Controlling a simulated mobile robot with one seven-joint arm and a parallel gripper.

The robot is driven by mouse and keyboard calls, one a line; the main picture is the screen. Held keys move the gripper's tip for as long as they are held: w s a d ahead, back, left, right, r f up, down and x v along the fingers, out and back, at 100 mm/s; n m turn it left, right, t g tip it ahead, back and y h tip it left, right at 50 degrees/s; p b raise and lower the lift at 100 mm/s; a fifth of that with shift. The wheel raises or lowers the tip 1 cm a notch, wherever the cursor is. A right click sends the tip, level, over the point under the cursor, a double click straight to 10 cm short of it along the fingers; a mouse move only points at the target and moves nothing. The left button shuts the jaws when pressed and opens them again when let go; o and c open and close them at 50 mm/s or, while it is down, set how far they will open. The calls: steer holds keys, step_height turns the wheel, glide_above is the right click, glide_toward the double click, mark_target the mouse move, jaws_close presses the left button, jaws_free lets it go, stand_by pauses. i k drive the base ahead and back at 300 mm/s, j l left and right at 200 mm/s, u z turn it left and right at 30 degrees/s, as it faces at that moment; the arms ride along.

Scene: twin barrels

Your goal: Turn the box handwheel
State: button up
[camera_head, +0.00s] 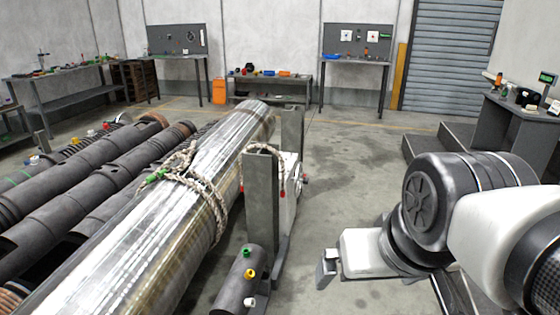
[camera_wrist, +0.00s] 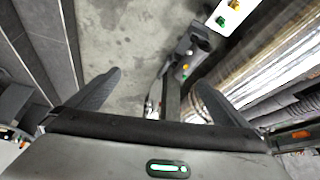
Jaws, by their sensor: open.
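A white box (camera_head: 291,200) stands behind a grey upright post beside the large shiny barrel. Small red parts show at its edges. The post partly hides it, and I cannot clearly make out a handwheel on it. My gripper (camera_head: 327,268) is right of the box and post in the head view, low in the frame and apart from them. In the wrist view my gripper (camera_wrist: 157,92) has its two dark fingers spread with nothing held between them. A white surface with yellow and green knobs (camera_wrist: 229,14) shows at the top of the wrist view.
The shiny barrel (camera_head: 150,225), wrapped with rope (camera_head: 205,190), fills the left foreground. Grey posts (camera_head: 262,205) stand along its right side. A dark cylinder with coloured caps (camera_head: 238,285) lies at the front. The floor (camera_head: 350,170) beyond my gripper is clear.

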mark_target(299, 180)
steer(key=i+l, duration=0.3)
steer(key=i, duration=0.2)
steer(key=i+l, duration=0.25)
steer(key=i, duration=0.25)
steer(key=i+l, duration=0.3)
steer(key=i, duration=0.2)
steer(key=i+l, duration=0.25)
steer(key=i, duration=0.3)
steer(key=i+l, duration=0.3)
steer(key=i, duration=0.2)
steer(key=i+l, duration=0.3)
steer(key=i, duration=0.2)
steer(key=i+l+u, duration=0.1)
steer(key=u, duration=0.3)
steer(key=i+l+u, duration=0.15)
steer(key=u, duration=0.3)
steer(key=i+l+u, duration=0.15)
steer(key=u, duration=0.85)
